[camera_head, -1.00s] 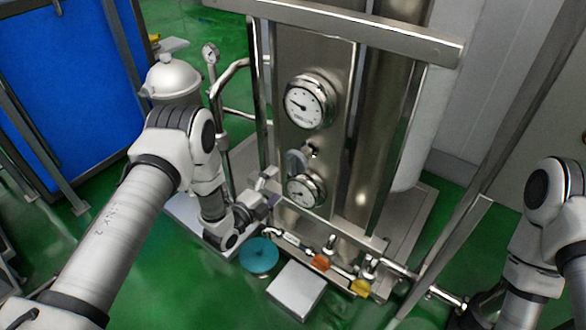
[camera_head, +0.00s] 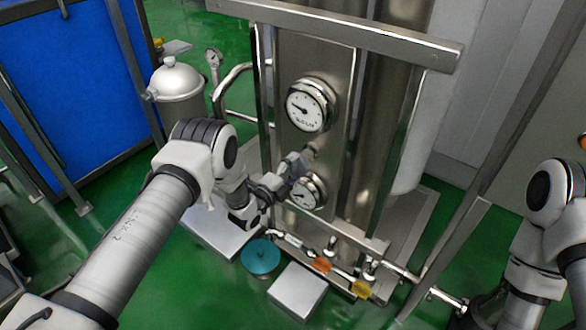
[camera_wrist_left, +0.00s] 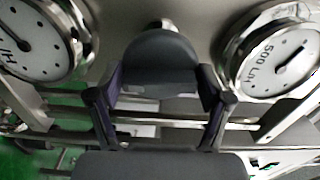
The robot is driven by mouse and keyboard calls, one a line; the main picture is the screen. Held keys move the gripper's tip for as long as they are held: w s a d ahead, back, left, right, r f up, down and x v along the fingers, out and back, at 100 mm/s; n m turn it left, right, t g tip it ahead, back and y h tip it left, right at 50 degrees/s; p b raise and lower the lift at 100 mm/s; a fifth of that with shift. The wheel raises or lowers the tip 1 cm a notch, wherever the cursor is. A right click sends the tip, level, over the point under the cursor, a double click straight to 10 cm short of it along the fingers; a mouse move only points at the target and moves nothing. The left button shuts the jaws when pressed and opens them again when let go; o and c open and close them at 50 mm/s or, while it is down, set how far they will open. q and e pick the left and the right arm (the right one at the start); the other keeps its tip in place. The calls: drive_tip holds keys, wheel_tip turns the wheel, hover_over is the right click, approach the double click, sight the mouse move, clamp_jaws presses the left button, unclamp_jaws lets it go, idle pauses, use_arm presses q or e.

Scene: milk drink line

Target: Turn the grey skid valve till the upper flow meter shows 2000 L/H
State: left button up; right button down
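The grey valve handle (camera_head: 299,162) sits on the steel panel between two round dials and is partly hidden by my left gripper (camera_head: 291,178). In the left wrist view the handle (camera_wrist_left: 160,58) lies between my two dark fingers (camera_wrist_left: 162,85). The fingers stand apart on either side of it; I cannot tell whether they touch it. The upper flow meter (camera_head: 310,105) has a white face, with its needle toward the upper left; its numbers are too small to read. The lower flow meter (camera_head: 309,193) is partly covered by the gripper. My right gripper is out of view.
A steel frame bar (camera_head: 350,32) crosses above the panel. Below are a teal round handle (camera_head: 260,257), an orange knob (camera_head: 322,264) and a yellow knob (camera_head: 361,289). A white canister (camera_head: 175,82) stands at the left. Two dials (camera_wrist_left: 275,50) flank the fingers in the wrist view.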

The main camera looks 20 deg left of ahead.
use_arm(q)
drive_tip(key=shift+n+b, duration=0.3)
drive_tip(key=shift+f+n+b, duration=0.1)
drive_tip(key=shift+n+b, duration=0.5)
drive_tip(key=shift+n, duration=0.3)
drive_tip(key=n+b, duration=0.2)
drive_tip(key=n, duration=0.1)
drive_tip(key=shift+n, duration=0.3)
drive_tip(key=n+b, duration=0.1)
drive_tip(key=n, duration=0.2)
drive_tip(key=shift+n+b, duration=0.3)
drive_tip(key=shift+b, duration=0.1)
drive_tip(key=n+b, duration=0.2)
drive_tip(key=n, duration=0.2)
drive_tip(key=shift+n, duration=0.3)
drive_tip(key=n+b, duration=0.1)
drive_tip(key=n, duration=0.4)
drive_tip(key=shift+b, duration=0.35)
drive_tip(key=shift+n+b, duration=0.5)
drive_tip(key=shift+n, duration=2)
drive_tip(key=shift+r, duration=0.2)
